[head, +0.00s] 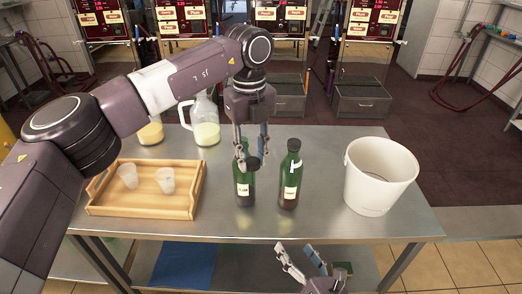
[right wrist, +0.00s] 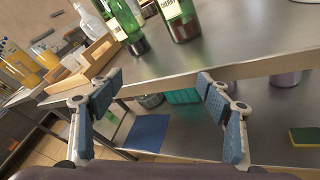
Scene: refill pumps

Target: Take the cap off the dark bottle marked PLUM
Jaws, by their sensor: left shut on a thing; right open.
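Two dark green bottles stand upright on the metal table. The left bottle (head: 244,188) has a pale label too small to read in the head view; its lower part shows in the right wrist view (right wrist: 127,30). The right bottle (head: 289,176) has a dark cap, and its label seems to read CHERRY in the right wrist view (right wrist: 181,22). My left gripper (head: 252,153) points down at the left bottle, shut on a dark round cap (head: 252,163) in front of its shoulder, below the neck top. My right gripper (head: 298,252) is open and empty at the table's front edge.
A wooden tray (head: 140,207) with two small cups stands at the left. A glass jug (head: 205,125) and another yellow-filled vessel (head: 151,132) stand behind it. A white bucket (head: 379,178) stands at the right. The table between the right bottle and bucket is clear.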

